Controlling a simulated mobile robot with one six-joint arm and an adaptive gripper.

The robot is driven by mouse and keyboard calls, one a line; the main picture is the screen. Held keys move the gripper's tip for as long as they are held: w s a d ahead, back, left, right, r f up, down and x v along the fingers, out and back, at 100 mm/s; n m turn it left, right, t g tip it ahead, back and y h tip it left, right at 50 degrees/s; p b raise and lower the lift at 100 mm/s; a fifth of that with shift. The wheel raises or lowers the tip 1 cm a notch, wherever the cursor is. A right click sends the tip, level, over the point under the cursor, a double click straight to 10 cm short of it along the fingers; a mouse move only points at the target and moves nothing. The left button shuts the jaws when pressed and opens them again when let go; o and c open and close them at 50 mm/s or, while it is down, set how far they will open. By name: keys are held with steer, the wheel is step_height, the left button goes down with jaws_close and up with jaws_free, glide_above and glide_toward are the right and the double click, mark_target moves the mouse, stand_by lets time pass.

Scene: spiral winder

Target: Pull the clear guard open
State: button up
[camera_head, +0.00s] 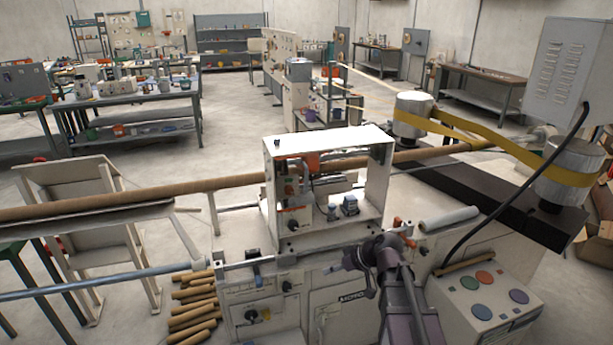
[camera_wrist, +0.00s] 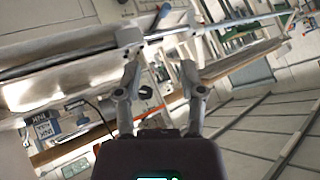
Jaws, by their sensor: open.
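A white box-shaped housing (camera_head: 330,139) stands on the winder, around the brown tube line. Its front looks open to view, with orange and grey mechanism parts inside. I cannot make out the clear guard as a separate pane. My gripper (camera_head: 336,268) is in front of the machine, below and to the right of the housing, near the front rail (camera_head: 315,252). In the wrist view my gripper (camera_wrist: 161,76) has its two fingers apart, with nothing seen held between them. Machine parts show tilted beyond the fingers.
A control box with coloured buttons (camera_head: 484,297) sits at the lower right. A grey roll (camera_head: 449,219) lies on the machine top. Brown tubes (camera_head: 193,308) are stacked at the lower left. Yellow belt (camera_head: 480,140) wraps two metal drums at the right.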

steer(key=w+r+n+t+y+p, duration=0.2)
steer(key=w+r+t+y, duration=0.2)
steer(key=w+r, duration=0.45)
steer(key=n+t+y+p, duration=0.1)
steer(key=t+y+p, duration=0.1)
steer(key=t, duration=0.2)
glide_toward(307, 189)
step_height(307, 189, up, 4)
steer(key=s+d, duration=0.2)
steer(key=d, duration=0.1)
steer(key=shift+w+f, duration=0.1)
steer(key=shift+f, duration=0.15)
steer(key=shift+a, duration=0.1)
steer(key=x, duration=1.3)
steer(key=shift+w+a+f, duration=0.25)
steer(key=shift+a+f, duration=0.05)
steer(key=shift+f, duration=0.05)
jaws_close()
